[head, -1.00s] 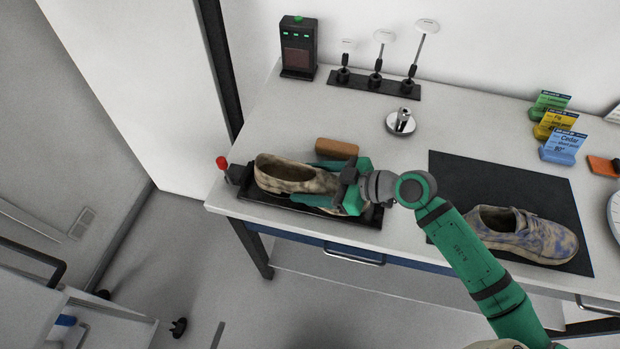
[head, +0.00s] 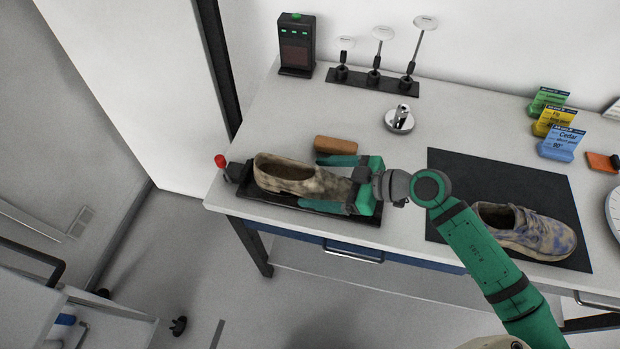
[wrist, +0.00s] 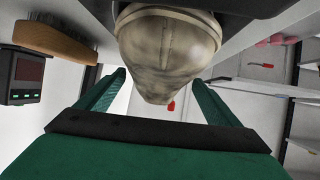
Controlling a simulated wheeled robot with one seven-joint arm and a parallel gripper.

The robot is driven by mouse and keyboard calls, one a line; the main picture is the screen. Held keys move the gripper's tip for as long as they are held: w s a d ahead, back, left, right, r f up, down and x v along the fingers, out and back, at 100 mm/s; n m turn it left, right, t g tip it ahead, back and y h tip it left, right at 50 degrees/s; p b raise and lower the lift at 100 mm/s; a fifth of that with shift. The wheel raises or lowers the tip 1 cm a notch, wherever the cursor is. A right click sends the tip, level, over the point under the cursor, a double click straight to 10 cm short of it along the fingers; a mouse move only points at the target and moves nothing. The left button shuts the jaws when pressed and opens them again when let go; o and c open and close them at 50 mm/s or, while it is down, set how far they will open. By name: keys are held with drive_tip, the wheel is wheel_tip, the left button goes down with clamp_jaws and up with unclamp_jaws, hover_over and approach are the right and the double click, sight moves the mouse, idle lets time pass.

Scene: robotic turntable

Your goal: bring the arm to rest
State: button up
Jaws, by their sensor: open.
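My gripper (head: 338,184) is open at the right end of a beige-brown shoe (head: 290,174), with its green fingers spread apart on either side of the shoe's end. The shoe lies on a black tray (head: 300,204) near the table's left front edge. In the wrist view the shoe's end (wrist: 165,45) sits between and beyond the two fingers (wrist: 155,95), with a gap visible on each side. My green arm reaches in from the lower right of the head view.
A second shoe (head: 525,230) rests on a black mat (head: 470,170) at right, near my arm. A round metal piece (head: 399,121), a stand with discs (head: 373,85) and a black device (head: 296,50) stand farther back.

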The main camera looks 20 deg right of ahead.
drive_tip(key=v, duration=0.8)
drive_tip(key=shift+a+r, duration=0.15)
drive_tip(key=shift+r, duration=0.1)
